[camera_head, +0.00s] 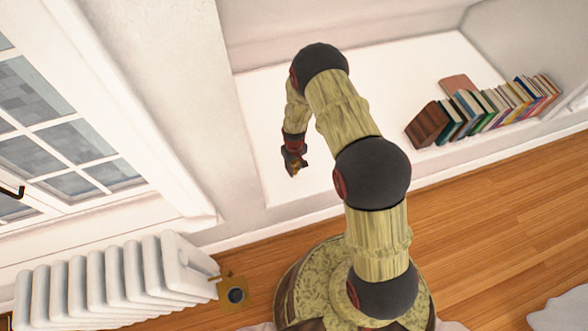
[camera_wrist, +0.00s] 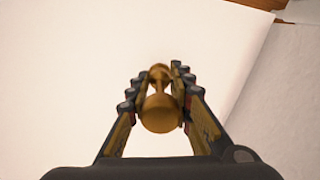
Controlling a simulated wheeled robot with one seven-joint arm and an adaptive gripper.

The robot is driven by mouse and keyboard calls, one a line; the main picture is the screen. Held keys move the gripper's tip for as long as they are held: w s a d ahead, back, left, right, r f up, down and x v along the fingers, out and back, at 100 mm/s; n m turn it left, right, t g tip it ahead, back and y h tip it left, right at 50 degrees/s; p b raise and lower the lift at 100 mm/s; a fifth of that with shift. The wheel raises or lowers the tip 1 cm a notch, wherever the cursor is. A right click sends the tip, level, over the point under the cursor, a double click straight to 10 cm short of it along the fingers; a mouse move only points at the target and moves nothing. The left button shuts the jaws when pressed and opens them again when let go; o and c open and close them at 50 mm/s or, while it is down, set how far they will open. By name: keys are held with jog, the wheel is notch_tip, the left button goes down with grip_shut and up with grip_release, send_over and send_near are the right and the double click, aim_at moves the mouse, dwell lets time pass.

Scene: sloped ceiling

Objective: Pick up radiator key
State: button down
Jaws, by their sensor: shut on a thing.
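The radiator key (camera_wrist: 160,114) is a small brass-coloured piece with a rounded, bulb-like near end and a narrow neck, in the middle of the wrist view. My gripper (camera_wrist: 157,82) is shut on it, with one finger along each side. In the head view my gripper (camera_head: 293,167) hangs at the end of my bent arm in front of the white ledge. The key is too small there to make out clearly. The fingers hide the key's sides in the wrist view.
A white ledge (camera_head: 375,100) lies behind my arm, with a row of leaning books (camera_head: 500,105) on its right part. A white radiator (camera_head: 120,280) stands lower left under the window (camera_head: 60,130). The wood floor (camera_head: 490,210) at right is mostly clear.

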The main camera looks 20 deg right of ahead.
jog(key=s+r+p, duration=0.4)
jog(key=s+r, duration=0.5)
jog(key=s, duration=0.5)
jog(key=shift+r+p, duration=0.3)
jog(key=shift+p, duration=0.1)
